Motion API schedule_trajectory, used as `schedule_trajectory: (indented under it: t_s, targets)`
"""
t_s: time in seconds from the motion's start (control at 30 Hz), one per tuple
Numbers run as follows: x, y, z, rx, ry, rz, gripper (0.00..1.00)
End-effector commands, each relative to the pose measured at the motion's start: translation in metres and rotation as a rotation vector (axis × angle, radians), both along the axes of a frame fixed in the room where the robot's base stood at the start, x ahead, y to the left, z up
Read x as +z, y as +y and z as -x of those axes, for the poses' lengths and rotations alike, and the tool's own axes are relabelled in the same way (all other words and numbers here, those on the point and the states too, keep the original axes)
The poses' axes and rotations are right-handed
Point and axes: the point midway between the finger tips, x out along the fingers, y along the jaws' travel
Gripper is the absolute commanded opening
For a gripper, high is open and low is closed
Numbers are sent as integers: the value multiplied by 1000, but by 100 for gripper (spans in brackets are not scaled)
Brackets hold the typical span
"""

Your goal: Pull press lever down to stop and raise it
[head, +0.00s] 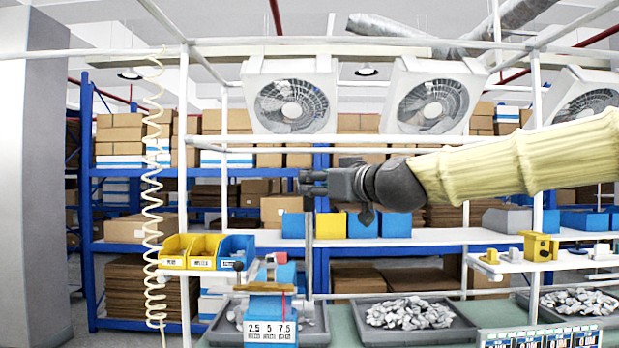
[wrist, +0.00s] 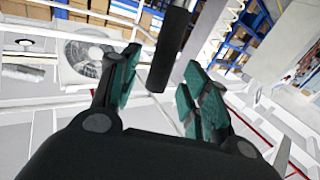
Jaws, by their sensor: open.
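My gripper (head: 313,183) is in the upper middle of the head view, above the bench, with its fingers pointing left. In the wrist view my gripper (wrist: 160,95) is open. A dark cylindrical bar (wrist: 170,50), which looks like the lever's grip, shows between the spread teal-padded fingers. Clear gaps show on both sides of it in the picture; its depth is hard to tell. In the head view a blue fixture (head: 270,308) with a white scale plate (head: 270,331) stands on the bench below. A thin upright rod (head: 309,250) rises beside it, below my gripper.
Grey trays of metal parts (head: 410,313) lie on the bench. Yellow bins (head: 190,251) and a blue bin (head: 236,252) stand at the left. Fans (head: 292,108) hang from the white frame (head: 184,150) behind my gripper. A coiled cable (head: 152,200) hangs at the left.

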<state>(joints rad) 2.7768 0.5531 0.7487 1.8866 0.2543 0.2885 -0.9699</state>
Motion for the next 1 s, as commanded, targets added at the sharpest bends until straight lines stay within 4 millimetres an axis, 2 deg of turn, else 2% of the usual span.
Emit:
schedule_trajectory:
  t_s: [0.2,0.4,0.8,1.0]
  targets:
    - [1,12,-19,0,1,0,46]
    - [0,19,-29,0,2,0,46]
    - [-1,21,-32,0,0,0,46]
    - [-1,21,-32,0,0,0,9]
